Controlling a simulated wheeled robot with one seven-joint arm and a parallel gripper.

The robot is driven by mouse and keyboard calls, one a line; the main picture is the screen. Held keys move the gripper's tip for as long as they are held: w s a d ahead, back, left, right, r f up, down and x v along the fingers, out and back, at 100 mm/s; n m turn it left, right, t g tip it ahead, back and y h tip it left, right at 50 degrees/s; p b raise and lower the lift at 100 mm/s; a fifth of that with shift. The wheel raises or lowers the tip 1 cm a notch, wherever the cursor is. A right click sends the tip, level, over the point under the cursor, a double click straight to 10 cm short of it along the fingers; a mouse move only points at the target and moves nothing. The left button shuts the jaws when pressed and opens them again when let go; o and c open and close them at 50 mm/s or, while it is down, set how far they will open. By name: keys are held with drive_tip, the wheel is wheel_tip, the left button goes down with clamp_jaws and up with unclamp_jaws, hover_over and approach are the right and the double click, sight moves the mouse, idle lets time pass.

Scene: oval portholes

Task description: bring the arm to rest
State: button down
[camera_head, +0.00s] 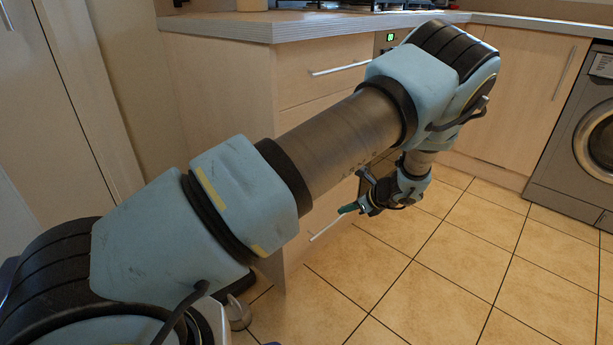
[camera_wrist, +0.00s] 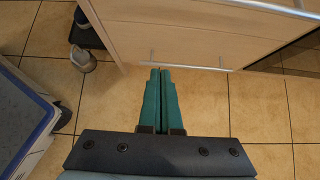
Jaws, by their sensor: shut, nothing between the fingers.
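My arm reaches out across the head view, from the lower left to the upper right, then bends down. My gripper (camera_head: 346,209) hangs at its end, beside the cabinet front (camera_head: 310,175) and above the tiled floor. In the wrist view my gripper (camera_wrist: 160,75) shows two green fingers side by side, shut with nothing between them. Their tips point toward the wooden cabinet front (camera_wrist: 165,40) and a metal bar handle (camera_wrist: 190,65). I cannot tell whether the tips touch the handle.
A worktop (camera_head: 260,27) runs above the drawers, with a drawer handle (camera_head: 340,68) below it. A washing machine (camera_head: 585,150) stands at the right. A small grey object (camera_head: 238,312) is on the floor by the cabinet. The tiled floor (camera_head: 450,270) at the right is clear.

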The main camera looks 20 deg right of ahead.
drive_tip(key=a+r+n+g, duration=0.2)
drive_tip(key=a+r+n, duration=0.25)
drive_tip(key=a, duration=0.35)
drive_tip(key=a+r+n+g+h, duration=0.1)
drive_tip(key=a+r+n+g, duration=0.1)
drive_tip(key=a+r+n, duration=0.35)
drive_tip(key=a+r+n+g, duration=0.25)
drive_tip(key=a+n, duration=0.25)
drive_tip(key=a, duration=0.4)
drive_tip(key=s+a+r+n+h, duration=0.2)
drive_tip(key=s+a+r+n, duration=0.35)
drive_tip(key=a+n, duration=0.2)
drive_tip(key=s+a+r+n+h, duration=0.2)
drive_tip(key=s+a+r+n, duration=0.35)
drive_tip(key=a+n, duration=0.2)
wheel_tip(320, 180, up, 28)
drive_tip(key=m+p, duration=0.1)
drive_tip(key=p, duration=2.8)
drive_tip(key=shift+s+a+r, duration=0.15)
drive_tip(key=shift+s+a, duration=0.05)
drive_tip(key=shift+a, duration=0.15)
